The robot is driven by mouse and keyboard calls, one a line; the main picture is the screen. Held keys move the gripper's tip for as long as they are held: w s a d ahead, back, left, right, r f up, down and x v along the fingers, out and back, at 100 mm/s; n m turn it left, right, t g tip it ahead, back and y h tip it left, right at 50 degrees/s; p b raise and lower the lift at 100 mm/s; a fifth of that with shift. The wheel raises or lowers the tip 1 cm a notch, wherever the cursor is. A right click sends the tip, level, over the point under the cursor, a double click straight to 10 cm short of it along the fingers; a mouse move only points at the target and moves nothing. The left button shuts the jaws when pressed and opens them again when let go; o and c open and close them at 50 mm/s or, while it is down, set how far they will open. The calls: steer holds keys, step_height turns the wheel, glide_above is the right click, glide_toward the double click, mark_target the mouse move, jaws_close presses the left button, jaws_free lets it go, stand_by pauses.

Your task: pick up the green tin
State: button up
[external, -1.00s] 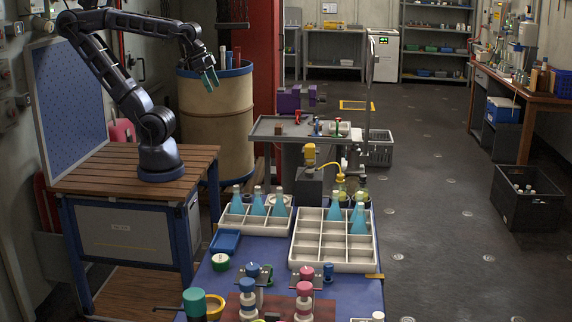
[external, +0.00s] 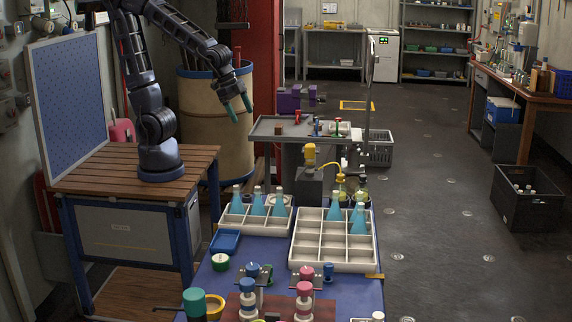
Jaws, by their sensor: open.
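A small round green tin (external: 220,262) with a pale spot on its lid sits at the left edge of the blue table (external: 278,250), just in front of a blue tray. My gripper (external: 240,110) points down with its teal-tipped fingers apart and nothing between them. It hangs in the air well above the table and appears apart from everything there. Nothing covers the green tin in this view.
A teal-topped cylinder (external: 194,302), a yellow ring (external: 215,304) and striped posts stand near the front. A grey cart (external: 270,129) is behind.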

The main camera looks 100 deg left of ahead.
steer(key=w+d+f+m, duration=0.3)
steer(key=w+d+f, duration=0.1)
steer(key=d+f, duration=0.35)
steer(key=m+g+h, duration=0.3)
steer(key=m+h, duration=0.1)
steer(key=m, duration=0.2)
glide_toward(220, 258)
steer(key=shift+x, duration=5.05)
steer(key=shift+a, duration=0.1)
steer(key=shift+c, duration=0.2)
steer(key=c, duration=1)
